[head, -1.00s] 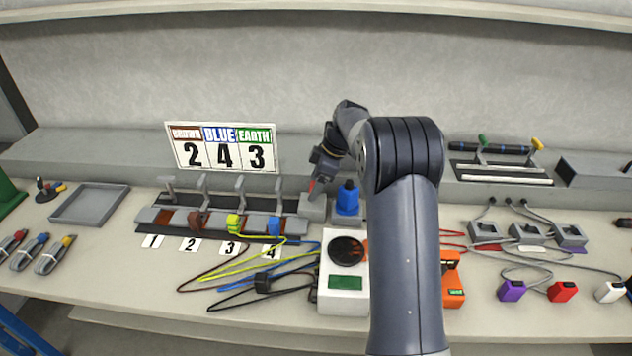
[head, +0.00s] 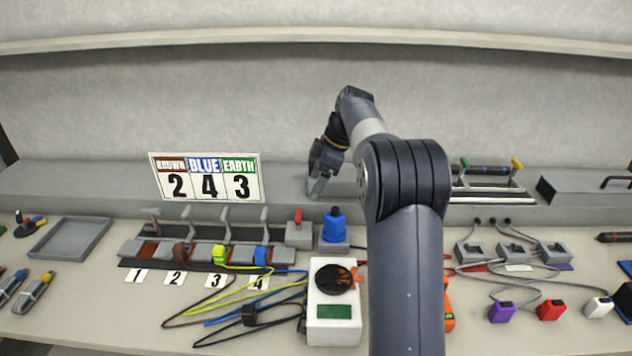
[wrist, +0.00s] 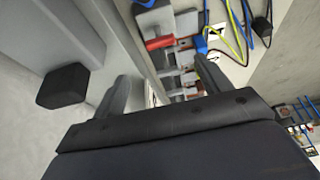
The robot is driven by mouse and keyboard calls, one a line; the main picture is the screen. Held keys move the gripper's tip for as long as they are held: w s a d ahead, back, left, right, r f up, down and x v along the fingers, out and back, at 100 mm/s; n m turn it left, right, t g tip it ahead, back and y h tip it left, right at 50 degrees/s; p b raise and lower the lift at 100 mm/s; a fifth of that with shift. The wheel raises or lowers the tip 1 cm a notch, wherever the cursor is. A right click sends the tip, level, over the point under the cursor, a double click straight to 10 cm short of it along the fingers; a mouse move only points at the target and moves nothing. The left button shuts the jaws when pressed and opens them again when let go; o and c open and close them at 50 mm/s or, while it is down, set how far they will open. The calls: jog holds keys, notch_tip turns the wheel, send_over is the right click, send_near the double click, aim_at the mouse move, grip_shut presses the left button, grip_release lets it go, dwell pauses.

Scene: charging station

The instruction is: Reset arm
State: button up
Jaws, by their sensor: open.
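My gripper (head: 318,186) hangs at the end of my raised arm in the head view, above the back ledge and behind the blue plug. In the wrist view its two fingers (wrist: 182,95) stand well apart with nothing between them. A grey box with a red switch lever (head: 298,222) stands on the bench just left of the blue plug (head: 334,226). The red lever also shows in the wrist view (wrist: 159,43), beyond the fingers. My gripper is apart from it.
A sign reading BROWN 2, BLUE 4, EARTH 3 (head: 207,178) stands at the back. A clamp row (head: 190,254) with coloured wires lies below it. A white meter (head: 334,335) stands in front. Purple (head: 501,312), red (head: 551,310) and white plugs (head: 598,307) lie right. The air around my gripper looks clear.

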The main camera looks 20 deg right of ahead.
aim_at(300, 214)
jog(key=x, duration=1.1)
jog(key=shift+s, duration=0.1)
jog(key=shift+d, duration=0.1)
